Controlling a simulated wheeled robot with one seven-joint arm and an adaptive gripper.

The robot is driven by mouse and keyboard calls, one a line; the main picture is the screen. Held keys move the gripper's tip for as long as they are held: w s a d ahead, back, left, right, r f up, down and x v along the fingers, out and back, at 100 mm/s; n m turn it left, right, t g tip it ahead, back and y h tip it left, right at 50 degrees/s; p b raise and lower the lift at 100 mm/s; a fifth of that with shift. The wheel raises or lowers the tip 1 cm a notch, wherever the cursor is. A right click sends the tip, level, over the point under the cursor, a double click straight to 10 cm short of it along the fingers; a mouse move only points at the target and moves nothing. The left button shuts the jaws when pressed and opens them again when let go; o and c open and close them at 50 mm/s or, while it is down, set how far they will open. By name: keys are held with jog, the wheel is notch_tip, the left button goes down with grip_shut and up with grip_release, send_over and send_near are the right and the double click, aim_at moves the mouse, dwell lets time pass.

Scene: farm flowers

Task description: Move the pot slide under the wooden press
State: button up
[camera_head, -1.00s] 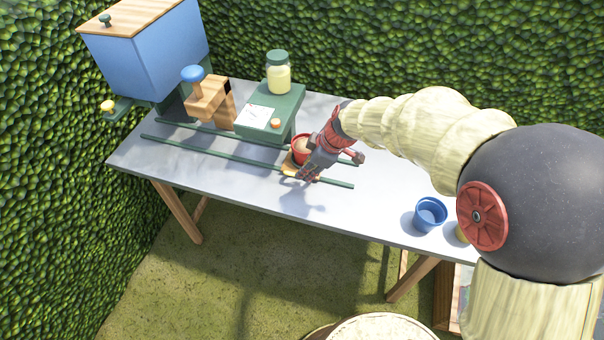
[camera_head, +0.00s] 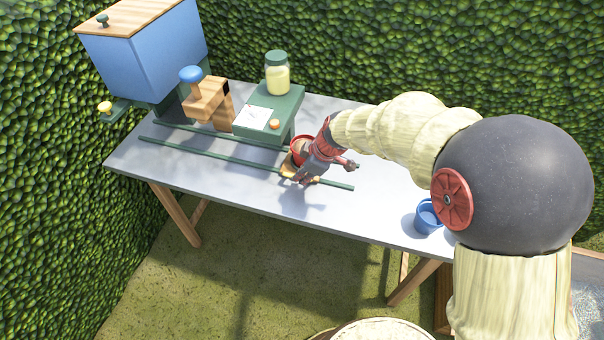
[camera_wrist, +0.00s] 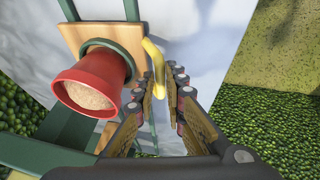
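The pot slide is a wooden plate (camera_wrist: 76,40) with a green ring and a yellow handle (camera_wrist: 155,66). It carries a red pot (camera_wrist: 93,82) filled with pale grainy material. In the head view the red pot (camera_head: 298,150) and slide (camera_head: 289,171) sit on the green rails, partly hidden by my gripper. The wooden press (camera_head: 208,101), with a blue knob (camera_head: 191,74), stands farther left by the rails. My gripper (camera_head: 299,178) is at the slide's handle. In the wrist view its fingers (camera_wrist: 163,95) are apart, with the handle in line with the gap; contact cannot be told.
A green stand (camera_head: 270,118) with a jar (camera_head: 277,76) stands behind the rails, between press and pot. A blue hopper (camera_head: 146,52) is at the far left. A blue pot (camera_head: 428,217) is on the table (camera_head: 200,176) at right. The table's front is clear.

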aim_at(284, 173)
grip_shut()
dwell(0.4)
jog(key=a, duration=0.1)
jog(key=w+a, duration=0.1)
jog(key=a, duration=0.2)
jog(key=shift+w+a, duration=0.35)
jog(key=o, duration=0.5)
grip_release()
jog(key=shift+d+r, duration=0.1)
jog(key=shift+r, duration=0.05)
jog(key=v, duration=1.1)
jog(key=shift+s+d+r, duration=0.15)
jog(key=shift+r, duration=0.15)
